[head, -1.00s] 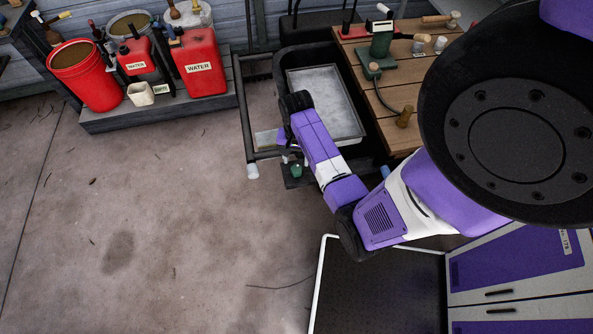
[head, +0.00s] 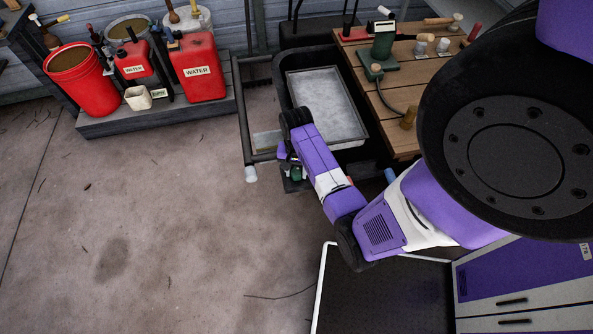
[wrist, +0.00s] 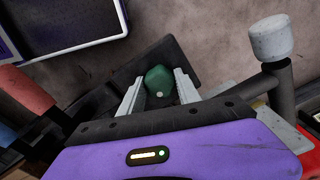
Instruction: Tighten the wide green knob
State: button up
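The wide green knob (wrist: 159,82) is a dark green, faceted knob with a small pale dot, in the upper middle of the wrist view. It stands over a dark plate. In the head view the knob (head: 297,173) shows small beside my purple forearm. My gripper (wrist: 159,87) has its two grey fingers spread, one on each side of the knob. Narrow gaps seem to show between fingers and knob, so I see no clear grip. The lower part of the knob and its shaft are hidden.
A dark frame bar with a pale grey end cap (wrist: 271,38) stands close to the right of my gripper. A red handle (wrist: 22,92) lies to the left. A metal tray (head: 325,105) sits behind my arm, beside the wooden bench (head: 405,75). The floor at left is open.

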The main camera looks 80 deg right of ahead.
grip_shut()
jog(key=shift+r+m+p, duration=0.15)
jog(key=shift+m+p, duration=0.65)
jog(key=shift+m, duration=0.4)
jog(key=m+p, duration=0.1)
jog(key=m, duration=0.2)
jog(key=shift+m+p, duration=0.3)
jog(key=m, duration=0.3)
jog(key=shift+f+p, duration=0.25)
jog(key=shift+p, duration=0.1)
